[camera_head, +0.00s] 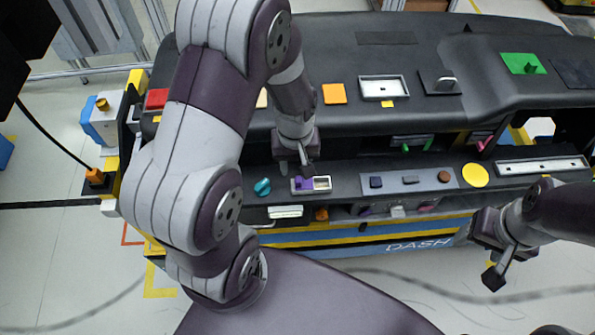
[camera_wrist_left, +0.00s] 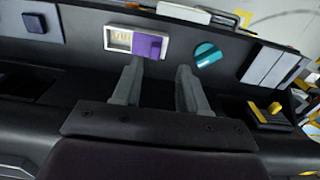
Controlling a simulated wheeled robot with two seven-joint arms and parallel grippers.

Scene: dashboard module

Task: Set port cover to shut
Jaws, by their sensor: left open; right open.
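A port in a white frame (camera_head: 326,184) sits on the dashboard's lower ledge, with a purple sliding cover (camera_head: 302,185) over its left part. In the left wrist view the purple cover (camera_wrist_left: 148,46) is over the right part of the frame (camera_wrist_left: 110,40), and a gold-coloured inside shows beside it. My left gripper (camera_head: 304,170) is just above the port. In its wrist view the left gripper (camera_wrist_left: 158,72) is open and empty, one finger near the cover's lower edge; contact cannot be told. My right gripper (camera_head: 492,262) is open and empty, away at the right.
A teal knob (camera_head: 262,187) is left of the port and also shows in the wrist view (camera_wrist_left: 207,54). A panel with small buttons (camera_head: 410,180) and a yellow disc (camera_head: 475,175) lie to the right. The upper dashboard overhangs behind the ledge.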

